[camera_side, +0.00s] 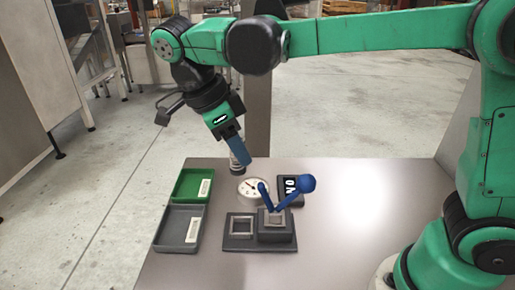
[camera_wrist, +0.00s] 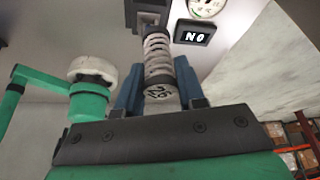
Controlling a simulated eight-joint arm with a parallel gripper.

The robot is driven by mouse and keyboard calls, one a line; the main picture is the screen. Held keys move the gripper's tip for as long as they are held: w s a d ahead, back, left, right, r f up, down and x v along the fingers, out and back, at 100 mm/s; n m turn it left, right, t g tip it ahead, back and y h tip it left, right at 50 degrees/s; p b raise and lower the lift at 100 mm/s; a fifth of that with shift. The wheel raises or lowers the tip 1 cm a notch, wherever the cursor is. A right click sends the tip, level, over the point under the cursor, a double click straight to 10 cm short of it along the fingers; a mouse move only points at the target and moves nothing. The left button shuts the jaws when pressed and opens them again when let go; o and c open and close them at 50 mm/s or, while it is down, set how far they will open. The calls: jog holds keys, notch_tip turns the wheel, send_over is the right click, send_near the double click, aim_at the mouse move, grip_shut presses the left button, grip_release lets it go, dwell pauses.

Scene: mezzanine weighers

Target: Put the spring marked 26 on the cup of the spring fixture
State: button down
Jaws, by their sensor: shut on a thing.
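My gripper (camera_side: 237,150) is shut on a spring (camera_side: 239,168) and holds it above the table, just behind the dial. In the wrist view the pale coil spring (camera_wrist: 158,55) stands between my blue fingers. Its near end cap carries a dark, turned marking that looks like 26. The spring fixture (camera_side: 277,238) is a dark block with a raised square part and a blue lever (camera_side: 285,199) ending in a ball. Its cup cannot be made out clearly. The spring is apart from the fixture.
A round white dial (camera_side: 252,188) and a black display (camera_side: 291,190), reading NO in the wrist view (camera_wrist: 194,33), stand behind the fixture. A dark square frame (camera_side: 240,230) adjoins it at left. A green tray (camera_side: 177,198) and a grey tray (camera_side: 168,238) lie left. The table's right is clear.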

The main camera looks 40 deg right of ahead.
notch_tip(320, 180, down, 15)
jog(key=shift+r, duration=0.15)
dwell(0.4)
jog(key=c, duration=0.5)
grip_release()
jog(key=shift+c, duration=0.2)
jog(key=v, duration=1.1)
jog(key=s+d+n+t+y, duration=0.4)
jog(key=d+n+t, duration=0.5)
jog(key=n, duration=1.4)
jog(key=s+d, duration=0.2)
jog(key=d, duration=0.1)
jog(key=shift+d+r, duration=0.2)
jog(key=shift+d, duration=0.15)
